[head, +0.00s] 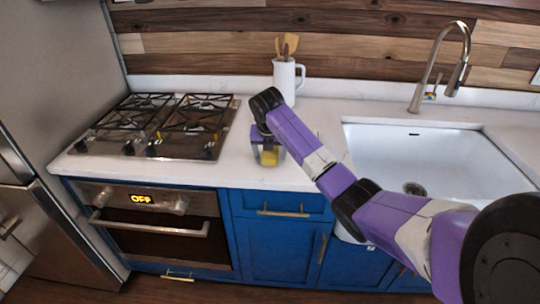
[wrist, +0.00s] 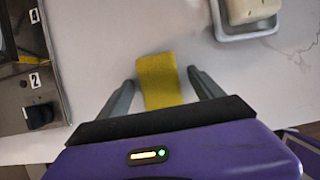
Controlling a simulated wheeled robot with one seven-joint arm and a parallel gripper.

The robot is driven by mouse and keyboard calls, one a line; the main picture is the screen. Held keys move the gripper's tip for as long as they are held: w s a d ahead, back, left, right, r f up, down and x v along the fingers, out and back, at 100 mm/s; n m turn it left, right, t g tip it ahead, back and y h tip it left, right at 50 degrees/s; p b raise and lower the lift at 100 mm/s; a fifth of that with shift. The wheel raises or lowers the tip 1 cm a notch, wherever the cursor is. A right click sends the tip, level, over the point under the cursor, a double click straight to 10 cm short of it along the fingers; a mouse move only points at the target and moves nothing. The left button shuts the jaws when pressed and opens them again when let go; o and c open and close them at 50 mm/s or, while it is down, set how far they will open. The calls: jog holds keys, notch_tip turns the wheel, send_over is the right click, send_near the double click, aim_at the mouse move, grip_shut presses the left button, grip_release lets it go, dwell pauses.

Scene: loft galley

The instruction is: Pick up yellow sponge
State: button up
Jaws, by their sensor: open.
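The yellow sponge (wrist: 158,80) lies on the white counter in the wrist view, with its near end close to my gripper's palm. My gripper (wrist: 160,78) is open, with one finger on each side of the sponge and a visible gap on both sides. In the head view a bit of the yellow sponge (head: 268,158) shows under my gripper (head: 268,162), near the counter's front edge. The rest of the sponge is hidden there by my gripper.
A gas stove (head: 160,125) is close on the left; a knob (wrist: 38,115) shows in the wrist view. A white dish with a pale block (wrist: 247,30) lies just beyond the right finger. A white utensil jug (head: 285,80) stands behind, and a white sink (head: 430,155) is to the right.

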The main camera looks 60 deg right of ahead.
jog(key=c, duration=1.4)
jog(key=shift+r, duration=0.1)
notch_tip(320, 180, up, 20)
jog(key=shift+f+p, duration=0.1)
jog(key=shift+p, duration=0.3)
